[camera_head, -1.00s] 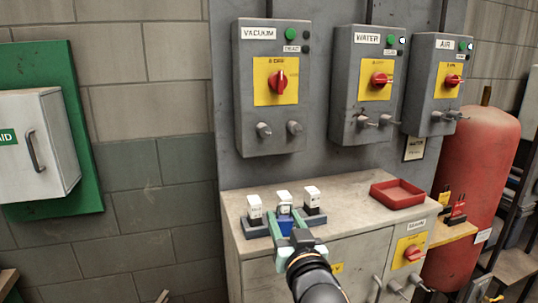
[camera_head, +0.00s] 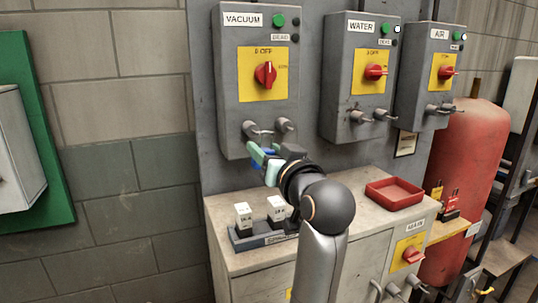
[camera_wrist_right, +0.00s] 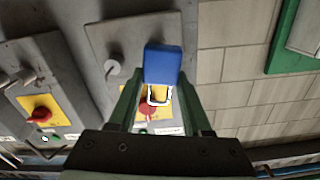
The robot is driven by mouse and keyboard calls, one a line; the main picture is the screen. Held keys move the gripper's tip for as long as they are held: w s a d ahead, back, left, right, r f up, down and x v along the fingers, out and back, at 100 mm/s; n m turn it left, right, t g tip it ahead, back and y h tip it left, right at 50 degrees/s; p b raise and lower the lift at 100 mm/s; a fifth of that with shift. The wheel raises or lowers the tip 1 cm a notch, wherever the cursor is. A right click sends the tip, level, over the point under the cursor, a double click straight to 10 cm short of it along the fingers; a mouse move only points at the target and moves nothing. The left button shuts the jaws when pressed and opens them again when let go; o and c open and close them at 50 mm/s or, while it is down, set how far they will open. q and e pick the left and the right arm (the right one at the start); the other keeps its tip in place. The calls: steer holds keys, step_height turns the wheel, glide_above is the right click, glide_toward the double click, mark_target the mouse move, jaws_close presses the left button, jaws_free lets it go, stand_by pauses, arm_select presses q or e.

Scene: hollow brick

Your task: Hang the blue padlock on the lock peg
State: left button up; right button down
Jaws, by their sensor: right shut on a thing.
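My right gripper (camera_head: 264,160) is shut on the blue padlock (camera_wrist_right: 163,64), just below the front of the grey VACUUM box (camera_head: 258,112). The padlock body shows between the fingers in the wrist view, with its pale shackle (camera_wrist_right: 158,96) beside it. In the head view only a little blue of the padlock (camera_head: 259,149) shows. Two grey pegs, a left one (camera_head: 250,129) and a right one (camera_head: 284,125), stick out of the box's lower front. One peg (camera_wrist_right: 112,67) shows clear of the padlock in the wrist view. I cannot tell whether the padlock touches a peg. My left gripper is out of view.
A rack (camera_head: 235,244) with two white-topped pieces stands on the bench top (camera_head: 335,200). A red tray (camera_head: 395,193) lies at the right. The WATER box (camera_head: 358,75) and AIR box (camera_head: 431,75) have similar pegs. A red tank (camera_head: 474,150) stands right of the bench.

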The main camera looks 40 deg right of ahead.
steer(key=f+b+x, duration=0.1)
steer(key=x, duration=0.6)
steer(key=shift+w, duration=0.25)
stand_by(0.6)
steer(key=shift+f, duration=0.15)
stand_by(0.3)
steer(key=shift+c, duration=1.3)
jaws_free()
steer(key=shift+s, duration=0.15)
